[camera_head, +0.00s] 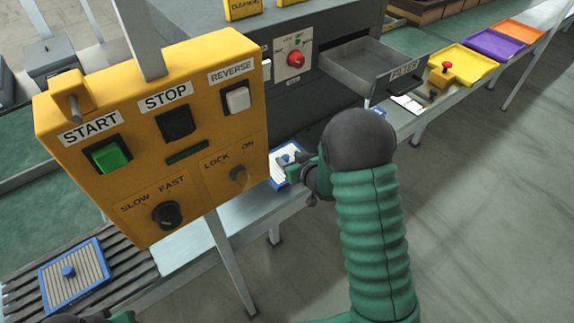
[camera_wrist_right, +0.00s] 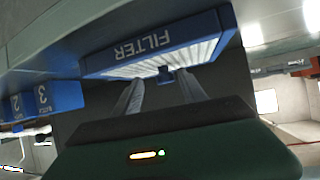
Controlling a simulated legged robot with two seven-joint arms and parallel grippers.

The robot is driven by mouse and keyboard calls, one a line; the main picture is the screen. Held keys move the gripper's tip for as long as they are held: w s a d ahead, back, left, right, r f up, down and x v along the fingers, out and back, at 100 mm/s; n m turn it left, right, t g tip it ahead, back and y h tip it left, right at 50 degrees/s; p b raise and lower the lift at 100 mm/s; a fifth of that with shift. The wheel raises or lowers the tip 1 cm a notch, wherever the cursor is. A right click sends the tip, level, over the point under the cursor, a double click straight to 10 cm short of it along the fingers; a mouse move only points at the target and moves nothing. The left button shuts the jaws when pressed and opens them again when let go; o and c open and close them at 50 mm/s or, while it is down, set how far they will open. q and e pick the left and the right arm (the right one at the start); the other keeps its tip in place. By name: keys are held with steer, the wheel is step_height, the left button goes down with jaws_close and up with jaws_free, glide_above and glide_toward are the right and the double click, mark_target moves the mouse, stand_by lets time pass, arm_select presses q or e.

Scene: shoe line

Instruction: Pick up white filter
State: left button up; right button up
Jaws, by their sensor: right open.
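A white filter with a blue frame and a small blue knob (camera_head: 284,158) lies on the pale ledge below the machine, partly hidden by the yellow panel and my right gripper. In the right wrist view the filter (camera_wrist_right: 150,44) shows its "FILTER" label and white pleats. My right gripper (camera_head: 300,174) is at the filter's right side. Its two fingers (camera_wrist_right: 162,84) are open, with the blue knob (camera_wrist_right: 166,75) between their tips; I cannot tell whether they touch it. A second, greyer filter (camera_head: 85,283) with a blue frame lies on the roller conveyor at lower left. My left gripper is not visible.
The yellow control panel (camera_head: 200,160) stands close in front at left. An open grey drawer labelled "FILTER" (camera_head: 365,78) juts out above the ledge. Yellow (camera_head: 468,62), purple (camera_head: 494,45) and orange (camera_head: 520,31) trays stand at upper right. Blue numbered blocks (camera_wrist_right: 40,100) are beside the filter.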

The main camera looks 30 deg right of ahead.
steer(key=shift+a+r, duration=0.2)
steer(key=shift+c, duration=0.3)
steer(key=shift+a+r, duration=0.15)
steer(key=shift+a, duration=0.3)
steer(key=c, duration=1)
steer(key=shift+s+d, duration=0.15)
steer(key=shift+d, duration=0.15)
jaws_close()
steer(key=shift+s+a+f, duration=0.1)
steer(key=shift+a+f, duration=0.1)
steer(key=shift+f, duration=0.1)
